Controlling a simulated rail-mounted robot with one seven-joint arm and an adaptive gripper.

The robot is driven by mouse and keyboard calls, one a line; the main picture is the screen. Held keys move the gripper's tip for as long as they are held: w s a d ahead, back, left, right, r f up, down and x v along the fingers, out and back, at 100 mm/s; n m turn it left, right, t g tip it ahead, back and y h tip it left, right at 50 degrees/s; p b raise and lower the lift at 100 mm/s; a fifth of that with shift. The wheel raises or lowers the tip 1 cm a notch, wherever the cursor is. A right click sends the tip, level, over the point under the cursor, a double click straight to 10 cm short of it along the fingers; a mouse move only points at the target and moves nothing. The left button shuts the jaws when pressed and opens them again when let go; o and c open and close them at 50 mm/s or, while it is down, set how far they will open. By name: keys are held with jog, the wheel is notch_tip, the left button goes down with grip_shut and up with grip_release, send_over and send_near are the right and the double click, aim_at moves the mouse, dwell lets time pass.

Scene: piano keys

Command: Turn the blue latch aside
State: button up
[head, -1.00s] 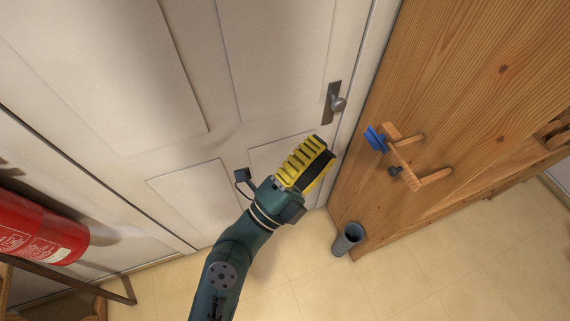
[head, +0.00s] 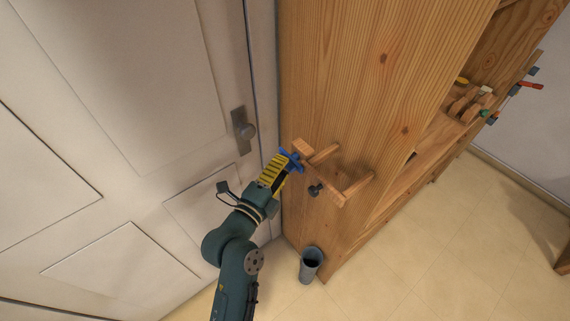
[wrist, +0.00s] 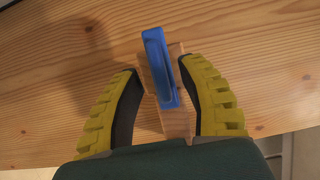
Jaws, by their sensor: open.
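The blue latch (wrist: 159,68) shows in the wrist view as an upright blue bar on the end of a wooden bracket (wrist: 175,121). In the head view the blue latch (head: 291,161) is at the top left of the wooden bracket (head: 318,172) on the cabinet's side panel. My gripper (wrist: 163,75), with yellow ribbed fingers, is open. One finger is on each side of the latch and bracket end, with gaps visible on both sides. In the head view my gripper (head: 280,166) is right at the latch and partly covers it.
The tall wooden cabinet (head: 370,70) fills the middle, with clamps and tools on its shelf at right. A dark knob (head: 315,190) is under the bracket. A white door (head: 130,80) with a handle (head: 243,130) is at left.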

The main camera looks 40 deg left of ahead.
jog(key=shift+x, duration=1.05)
jog(key=c, duration=0.7)
jog(key=shift+s, duration=0.1)
grip_shut()
jog(key=shift+f, duration=0.1)
